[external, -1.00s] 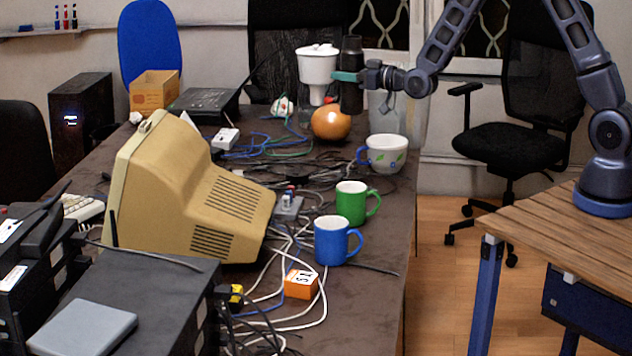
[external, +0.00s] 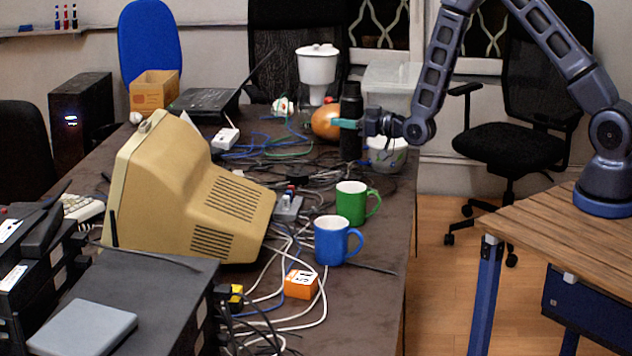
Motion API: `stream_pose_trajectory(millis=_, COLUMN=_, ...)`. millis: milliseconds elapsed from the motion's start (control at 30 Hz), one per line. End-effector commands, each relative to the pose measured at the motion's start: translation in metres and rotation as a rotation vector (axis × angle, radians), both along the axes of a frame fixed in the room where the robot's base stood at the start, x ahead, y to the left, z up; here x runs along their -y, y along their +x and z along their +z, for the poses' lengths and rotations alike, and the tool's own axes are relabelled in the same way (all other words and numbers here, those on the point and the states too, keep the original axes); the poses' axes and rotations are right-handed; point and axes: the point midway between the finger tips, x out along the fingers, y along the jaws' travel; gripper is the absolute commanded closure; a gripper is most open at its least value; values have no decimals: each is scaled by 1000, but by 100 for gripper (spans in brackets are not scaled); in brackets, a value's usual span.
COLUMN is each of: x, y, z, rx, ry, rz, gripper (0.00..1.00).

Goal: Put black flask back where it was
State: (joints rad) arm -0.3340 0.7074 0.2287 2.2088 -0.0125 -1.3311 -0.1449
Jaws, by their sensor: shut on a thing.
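The black flask (external: 351,102) stands upright at the far right part of the dark table (external: 365,290). My gripper (external: 347,123) has teal fingers and is shut on the flask around its middle, reaching in from the right. The flask's base is near the table surface, but I cannot tell whether it touches. The flask hides part of the orange ball (external: 325,122) at its left. The white patterned cup (external: 388,155) is just right of the flask, partly behind my gripper and wrist.
Cables (external: 310,172) lie in front of the flask. A green mug (external: 352,202) and a blue mug (external: 335,240) stand nearer. A clear plastic box (external: 390,85) is behind my wrist. A beige monitor (external: 190,195) fills the left.

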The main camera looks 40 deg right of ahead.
Motion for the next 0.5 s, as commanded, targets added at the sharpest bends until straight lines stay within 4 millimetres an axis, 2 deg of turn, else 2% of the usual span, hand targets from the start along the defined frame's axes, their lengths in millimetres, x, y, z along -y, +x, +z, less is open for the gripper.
stream_pose_trajectory(millis=100, x=0, y=0, z=-22, rx=-2, ry=0, rz=0, gripper=86)
stream_pose_trajectory(millis=300, x=-1, y=-1, z=-51, rx=-2, ry=-1, rz=1, gripper=86)
stream_pose_trajectory(millis=500, x=-1, y=0, z=-63, rx=1, ry=0, rz=1, gripper=86)
